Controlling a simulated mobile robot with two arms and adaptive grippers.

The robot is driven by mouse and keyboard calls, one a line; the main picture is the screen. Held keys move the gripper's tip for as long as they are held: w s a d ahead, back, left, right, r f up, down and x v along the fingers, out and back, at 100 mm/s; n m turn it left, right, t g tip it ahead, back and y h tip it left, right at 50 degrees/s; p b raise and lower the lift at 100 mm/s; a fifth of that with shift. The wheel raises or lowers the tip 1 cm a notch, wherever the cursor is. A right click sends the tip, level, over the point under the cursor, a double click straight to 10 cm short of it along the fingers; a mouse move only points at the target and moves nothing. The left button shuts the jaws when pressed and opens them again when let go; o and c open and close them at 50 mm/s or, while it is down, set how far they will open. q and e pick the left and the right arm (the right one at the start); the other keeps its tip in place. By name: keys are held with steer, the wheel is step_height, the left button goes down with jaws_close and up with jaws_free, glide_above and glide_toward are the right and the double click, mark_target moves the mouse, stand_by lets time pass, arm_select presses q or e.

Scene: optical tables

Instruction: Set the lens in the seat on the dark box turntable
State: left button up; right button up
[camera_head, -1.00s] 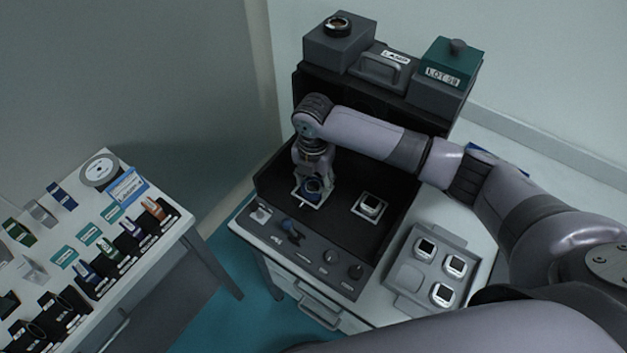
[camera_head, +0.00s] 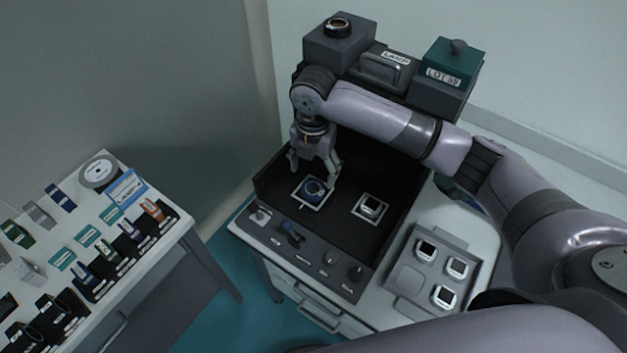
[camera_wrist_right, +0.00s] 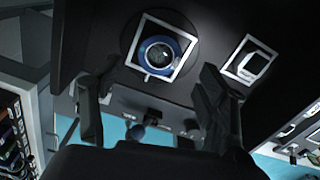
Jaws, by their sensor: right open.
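The lens (camera_head: 314,187), a round piece with a blue rim, lies inside the white square frame of the seat (camera_head: 320,208) at the left of the dark box (camera_head: 268,182). In the right wrist view the lens (camera_wrist_right: 160,55) sits within the seat's frame (camera_wrist_right: 190,46), on a round dark turntable (camera_wrist_right: 126,47). Whether it is fully down cannot be told. My right gripper (camera_head: 314,170) is just above the lens, fingers spread and empty. In the wrist view its two fingers (camera_wrist_right: 150,92) stand apart, clear of the lens. My left gripper is not in view.
A second white frame with a square piece (camera_head: 369,206) stands to the right in the box. A grey tray (camera_head: 405,277) with several square pieces lies right of the box. The control panel (camera_head: 300,250) with knobs is in front. A laser housing (camera_head: 385,68) stands behind.

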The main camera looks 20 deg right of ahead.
mark_target(313, 187)
step_height(313, 187, up, 6)
steer(key=shift+r, duration=0.15)
stand_by(0.6)
